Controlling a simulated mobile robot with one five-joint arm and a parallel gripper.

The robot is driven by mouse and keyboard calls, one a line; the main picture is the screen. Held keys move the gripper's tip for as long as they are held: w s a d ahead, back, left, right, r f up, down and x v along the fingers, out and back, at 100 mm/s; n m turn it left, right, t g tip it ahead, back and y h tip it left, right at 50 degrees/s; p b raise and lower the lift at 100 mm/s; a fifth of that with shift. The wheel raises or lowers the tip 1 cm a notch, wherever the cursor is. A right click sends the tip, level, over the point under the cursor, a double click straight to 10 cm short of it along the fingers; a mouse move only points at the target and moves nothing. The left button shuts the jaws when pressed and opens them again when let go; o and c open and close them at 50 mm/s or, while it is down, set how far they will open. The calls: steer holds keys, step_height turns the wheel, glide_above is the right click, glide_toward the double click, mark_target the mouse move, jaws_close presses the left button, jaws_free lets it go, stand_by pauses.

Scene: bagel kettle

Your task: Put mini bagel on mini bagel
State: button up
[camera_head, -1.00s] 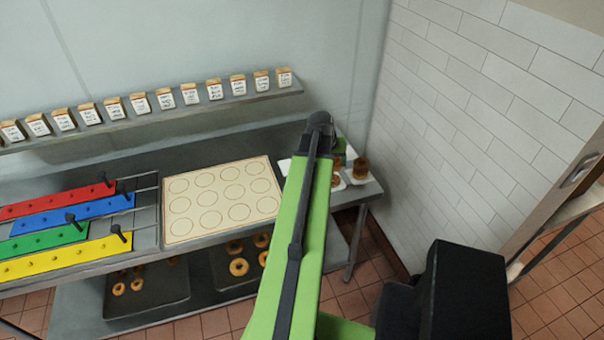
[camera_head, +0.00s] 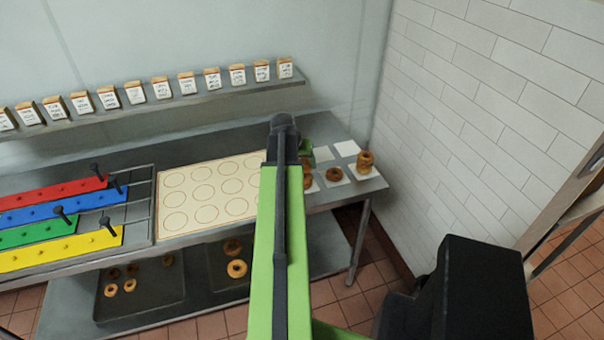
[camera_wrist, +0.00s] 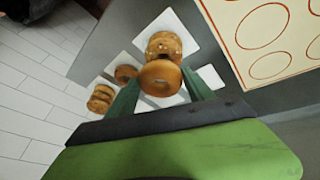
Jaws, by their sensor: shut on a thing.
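My gripper (camera_wrist: 161,91) has its two dark green fingers closed on a plain golden-brown mini bagel (camera_wrist: 160,78), seen in the wrist view. In that view, another speckled mini bagel (camera_wrist: 165,43) lies on a white square just beyond the held one; the gap between them is hard to judge. A single darker bagel (camera_wrist: 125,73) lies to the left, and a stack of bagels (camera_wrist: 100,98) is further left. In the head view, the stack (camera_head: 365,161) and the single bagel (camera_head: 334,174) are right of my gripper (camera_head: 305,153), whose held bagel is mostly hidden there.
The white squares lie on the right end of a grey table (camera_head: 330,197). A cream board with printed circles (camera_head: 205,197) is left of my arm. Coloured bars (camera_head: 60,215) are further left. Trays with bagels (camera_head: 145,288) sit below. A white tiled wall (camera_head: 470,120) stands at right.

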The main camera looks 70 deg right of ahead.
steer(key=shift+f+b, duration=1.2)
steer(key=shift+f, duration=0.65)
steer(key=o, duration=1.3)
steer(key=shift+r, duration=0.1)
steer(key=shift+o, duration=0.2)
steer(key=shift+r, duration=0.1)
steer(key=shift+r+p, duration=0.3)
steer(key=shift+p, duration=0.2)
steer(key=p+v, duration=1.1)
steer(key=v, duration=0.1)
